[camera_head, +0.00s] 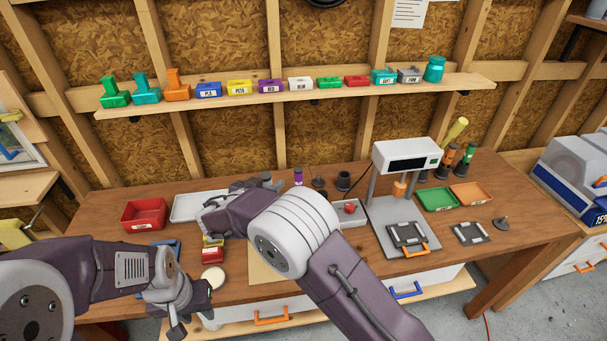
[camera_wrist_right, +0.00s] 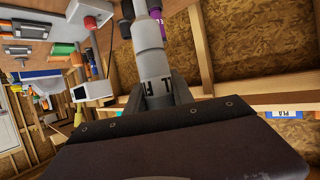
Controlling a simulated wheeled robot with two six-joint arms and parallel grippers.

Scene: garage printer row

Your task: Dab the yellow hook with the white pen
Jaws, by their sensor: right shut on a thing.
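My right gripper (camera_head: 268,183) is over the back of the workbench, left of centre, its fingers partly hidden by my own wrist. In the right wrist view it is shut on a white cylinder (camera_wrist_right: 147,45), which looks like the white pen and has dark lettering near its grey gripped end. The head view does not show the pen clearly. My left gripper (camera_head: 193,318) is low at the front left, with its fingers apart and nothing seen between them. I cannot pick out a yellow hook in either view; my right arm covers part of the bench.
A red bin (camera_head: 144,213) and a white tray (camera_head: 190,205) stand at the back left. A purple-capped bottle (camera_head: 298,176) is near my right gripper. A shelf (camera_head: 300,94) holds small labelled boxes.

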